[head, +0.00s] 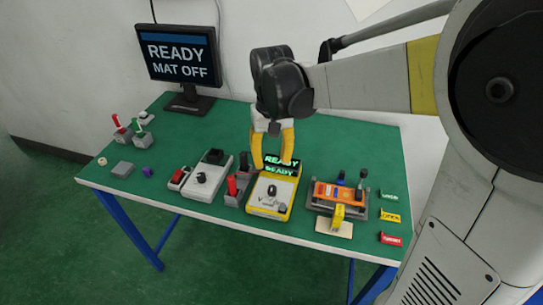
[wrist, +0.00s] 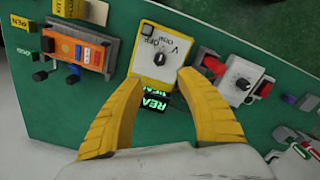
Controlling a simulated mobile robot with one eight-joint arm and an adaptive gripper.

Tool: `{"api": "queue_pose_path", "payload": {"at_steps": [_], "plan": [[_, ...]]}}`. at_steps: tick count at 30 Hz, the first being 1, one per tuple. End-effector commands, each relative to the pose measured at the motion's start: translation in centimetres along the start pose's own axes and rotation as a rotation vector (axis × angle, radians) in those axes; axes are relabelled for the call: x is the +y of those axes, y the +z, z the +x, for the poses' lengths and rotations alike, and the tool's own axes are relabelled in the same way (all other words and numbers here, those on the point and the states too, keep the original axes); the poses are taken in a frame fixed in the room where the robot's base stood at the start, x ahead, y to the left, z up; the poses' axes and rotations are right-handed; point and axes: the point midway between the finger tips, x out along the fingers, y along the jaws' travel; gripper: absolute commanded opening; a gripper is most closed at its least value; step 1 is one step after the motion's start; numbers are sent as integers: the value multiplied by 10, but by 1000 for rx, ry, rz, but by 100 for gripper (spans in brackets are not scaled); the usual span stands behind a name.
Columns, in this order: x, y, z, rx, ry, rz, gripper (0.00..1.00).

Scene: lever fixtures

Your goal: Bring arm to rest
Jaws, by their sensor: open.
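My arm reaches in from the right in the head view. My gripper (head: 272,155) points down over the middle of the green table, with its yellow fingers spread and empty. In the wrist view my gripper (wrist: 158,92) shows both fingers apart, one on each side of a yellow-framed white box (wrist: 148,68) with a black knob. The box (head: 265,207) stands just in front of the fingers in the head view. A small display reading READY (head: 282,162) stands at its back. I cannot tell whether the fingertips touch anything.
An orange device (head: 338,196) on a grey base stands right of the box. A monitor (head: 178,53) reads READY MAT OFF. Coloured tags (head: 390,218) lie right. The table's back middle (head: 215,125) is clear.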

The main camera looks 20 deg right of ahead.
Motion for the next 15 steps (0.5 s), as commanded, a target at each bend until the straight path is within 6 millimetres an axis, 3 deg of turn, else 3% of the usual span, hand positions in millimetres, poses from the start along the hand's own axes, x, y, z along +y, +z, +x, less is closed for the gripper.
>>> {"api": "queue_pose_path", "payload": {"at_steps": [15], "plan": [[0, 0, -7, 0, 0, 0, 43]]}}
